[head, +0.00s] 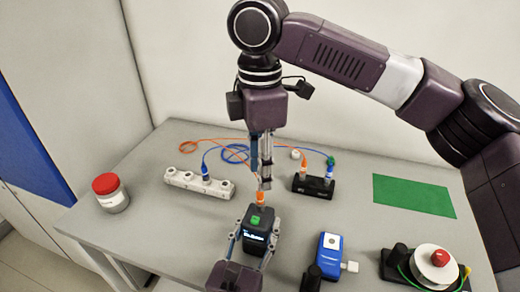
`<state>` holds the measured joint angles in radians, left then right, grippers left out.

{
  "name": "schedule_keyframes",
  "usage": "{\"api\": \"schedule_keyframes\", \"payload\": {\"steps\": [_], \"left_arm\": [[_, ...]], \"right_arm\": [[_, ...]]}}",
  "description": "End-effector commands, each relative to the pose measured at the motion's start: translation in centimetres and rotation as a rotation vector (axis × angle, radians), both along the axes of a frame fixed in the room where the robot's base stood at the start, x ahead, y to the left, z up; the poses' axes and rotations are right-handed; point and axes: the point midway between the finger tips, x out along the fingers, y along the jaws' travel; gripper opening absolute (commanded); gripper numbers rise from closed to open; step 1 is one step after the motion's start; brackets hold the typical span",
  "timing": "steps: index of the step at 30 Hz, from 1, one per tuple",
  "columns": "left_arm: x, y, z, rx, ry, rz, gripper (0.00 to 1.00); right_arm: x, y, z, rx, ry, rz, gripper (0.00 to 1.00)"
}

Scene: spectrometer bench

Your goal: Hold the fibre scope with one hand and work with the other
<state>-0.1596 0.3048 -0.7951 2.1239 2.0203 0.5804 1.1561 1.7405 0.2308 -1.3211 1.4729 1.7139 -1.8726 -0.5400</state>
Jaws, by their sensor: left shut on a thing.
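The fibre scope (256,240) is a dark box with a green button on top and a lit screen, standing upright near the front middle. My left gripper (258,226) comes from below and is shut on it, one finger along each side. An orange plug (260,198) sits at the scope's top end. My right gripper (263,184) reaches down from above, its fingers pointing down just over the orange plug. Its fingertips are close together; whether they grip the plug or its cable is too small to tell.
A white port strip (182,177) and a black port block (312,187) hold coloured plugs. Orange and blue cables (235,153) loop behind. Also around are a red-lidded jar (111,194), green mat (413,196), blue device (330,252) and white reel (435,264).

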Motion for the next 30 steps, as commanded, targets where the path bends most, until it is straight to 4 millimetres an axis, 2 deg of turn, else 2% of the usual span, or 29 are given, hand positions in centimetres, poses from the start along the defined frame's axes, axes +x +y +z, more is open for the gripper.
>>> {"api": "schedule_keyframes", "payload": {"steps": [3,10,15,23,30], "left_arm": [[0.0,0.0,0.0,0.001,0.0,0.0,0.08],[0.0,0.0,0.0,0.001,0.0,0.0,0.08],[0.0,0.0,0.0,0.001,0.0,0.0,0.08],[0.0,0.0,0.0,0.001,0.0,0.0,0.08],[0.0,0.0,0.0,0.001,0.0,0.0,0.08]], "right_arm": [[0.0,-0.1,-2.4,-0.001,0.001,-0.001,0.32],[0.0,0.0,-5.5,0.001,0.0,-0.002,0.32],[0.0,0.0,-6.5,0.002,0.0,-0.002,0.32],[0.0,0.0,-6.6,0.002,0.0,-0.002,0.32],[0.0,0.0,-6.6,0.002,0.0,-0.002,0.07]]}}
